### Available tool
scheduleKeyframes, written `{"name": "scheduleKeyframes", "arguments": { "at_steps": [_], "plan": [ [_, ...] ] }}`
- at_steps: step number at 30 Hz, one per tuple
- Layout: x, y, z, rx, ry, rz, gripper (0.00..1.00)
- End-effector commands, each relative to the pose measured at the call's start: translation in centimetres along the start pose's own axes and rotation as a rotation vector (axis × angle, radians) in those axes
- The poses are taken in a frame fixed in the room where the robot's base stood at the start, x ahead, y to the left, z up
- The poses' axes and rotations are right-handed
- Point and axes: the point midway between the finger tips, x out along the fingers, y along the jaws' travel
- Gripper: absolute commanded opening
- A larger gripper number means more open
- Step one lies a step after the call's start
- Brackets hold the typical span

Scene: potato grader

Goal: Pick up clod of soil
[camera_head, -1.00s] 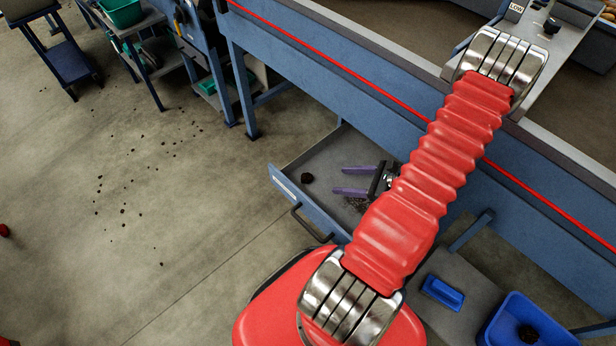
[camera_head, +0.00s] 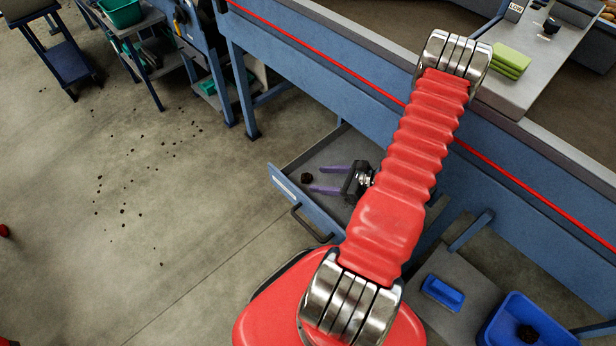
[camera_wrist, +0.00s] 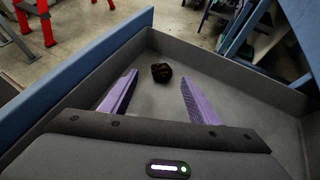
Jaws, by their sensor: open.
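A dark brown clod of soil (camera_head: 307,178) lies on the grey floor of an open drawer (camera_head: 290,188), near its left side. In the wrist view the clod (camera_wrist: 161,72) sits just beyond the fingertips, roughly midway between them and slightly left. My gripper (camera_head: 322,178) is inside the drawer with its two purple fingers spread and pointing at the clod. In the wrist view my gripper (camera_wrist: 158,85) is open and empty, with bare drawer floor between the fingers. The fingers do not appear to touch the clod.
The drawer's walls (camera_wrist: 230,75) stand around the gripper. A blue bench frame (camera_head: 330,80) with a red line runs above the drawer. A blue bin (camera_head: 497,325) with a dark lump inside and a blue tray (camera_head: 442,292) are at lower right. Green pads (camera_head: 508,60) lie on the machine top.

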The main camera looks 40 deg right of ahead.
Motion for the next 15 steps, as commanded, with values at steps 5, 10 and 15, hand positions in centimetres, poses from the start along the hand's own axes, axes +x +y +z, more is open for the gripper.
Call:
{"name": "scheduleKeyframes", "arguments": {
  "at_steps": [5,10,15],
  "plan": [
    [0.5,0.0,0.0,0.000,0.000,0.002,0.55],
    [2.3,-0.2,0.1,-0.001,0.000,0.003,0.55],
    [4.4,-0.2,0.2,0.001,0.000,0.004,0.55]
  ]
}}
